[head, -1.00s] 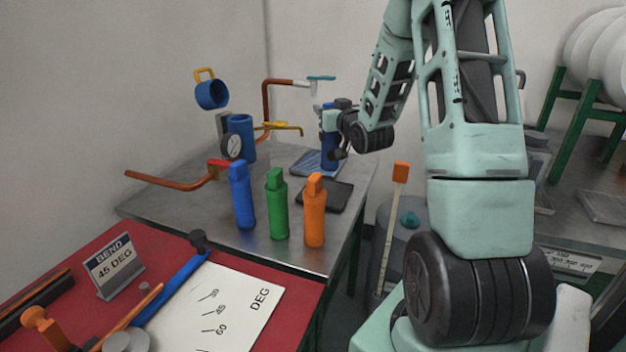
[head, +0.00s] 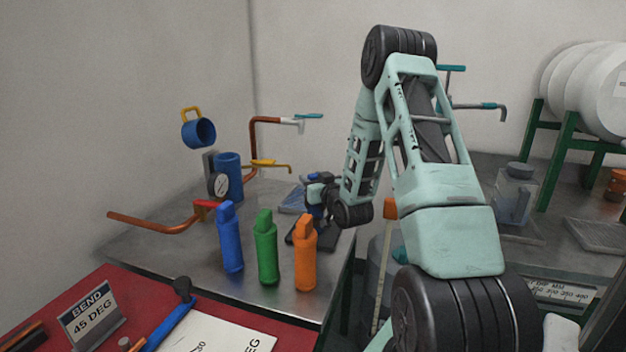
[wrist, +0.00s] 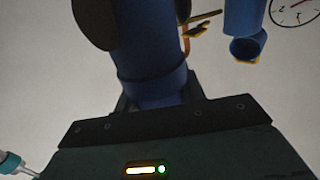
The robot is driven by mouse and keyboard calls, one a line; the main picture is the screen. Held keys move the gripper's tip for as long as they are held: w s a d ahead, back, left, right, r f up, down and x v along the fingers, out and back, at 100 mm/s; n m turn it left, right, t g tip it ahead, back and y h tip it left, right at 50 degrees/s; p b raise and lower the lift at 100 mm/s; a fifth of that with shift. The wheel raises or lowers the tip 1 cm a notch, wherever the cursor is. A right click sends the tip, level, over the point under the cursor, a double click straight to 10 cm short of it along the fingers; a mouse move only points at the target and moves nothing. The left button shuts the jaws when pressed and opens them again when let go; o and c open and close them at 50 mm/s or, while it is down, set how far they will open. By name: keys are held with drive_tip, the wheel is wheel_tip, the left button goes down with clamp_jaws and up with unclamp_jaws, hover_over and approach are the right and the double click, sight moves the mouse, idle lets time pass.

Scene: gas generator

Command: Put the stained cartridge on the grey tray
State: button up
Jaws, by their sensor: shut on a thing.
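My gripper (head: 318,188) is shut on a blue cartridge (head: 316,211) over the steel bench. The cartridge is mostly hidden by my gripper in the head view. In the wrist view the blue cylinder (wrist: 150,60) fills the upper middle, with dark shapes beside it; I cannot make out a stain. A blue-grey tray (head: 291,199) lies behind and left of my gripper. A dark grey tray (head: 298,240) lies in front, partly hidden by the orange bottle. I cannot tell whether the cartridge touches a tray.
Blue (head: 230,240), green (head: 267,250) and orange (head: 305,255) bottles stand upright in front of my gripper. A blue cylinder with a gauge (head: 219,185) and copper pipes (head: 160,225) stand to the left. The bench's right edge is close by.

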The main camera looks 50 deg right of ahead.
drive_tip(key=shift+f, duration=0.1)
drive_tip(key=o, duration=1.3)
drive_tip(key=p+v, duration=0.3)
drive_tip(key=v, duration=0.9)
drive_tip(key=shift+p, duration=0.4)
